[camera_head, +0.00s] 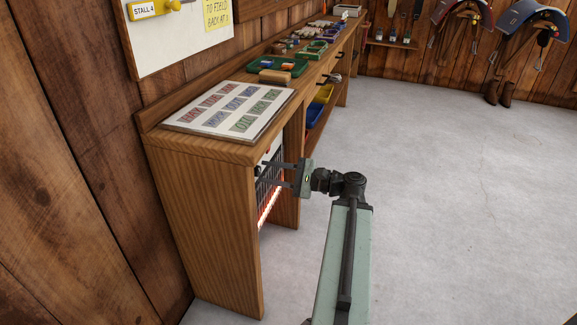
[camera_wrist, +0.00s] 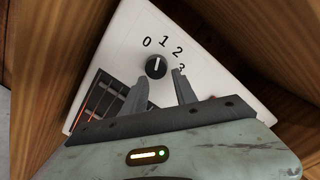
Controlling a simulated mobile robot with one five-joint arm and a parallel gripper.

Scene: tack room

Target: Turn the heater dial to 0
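The heater (camera_head: 270,205) stands in the bay under the near end of the bench, its grille glowing red in the head view. Its white panel (camera_wrist: 205,75) fills the middle of the wrist view, with the numbers 0, 1, 2 and 3 in an arc. The round black dial (camera_wrist: 156,66) sits below the numbers. Its white mark points up in the picture, between 0 and 1. My gripper (camera_wrist: 160,77) is open and empty, fingertips on either side of the dial's lower part; I cannot tell whether they touch it. The right finger partly covers the 3.
Wooden bay walls (camera_head: 212,230) close in around the heater. A board with coloured labels (camera_head: 228,108) lies on the bench above. A blue bin (camera_head: 315,113) and a yellow bin (camera_head: 324,93) sit on the shelf further back. The grey floor (camera_head: 450,200) at right is clear.

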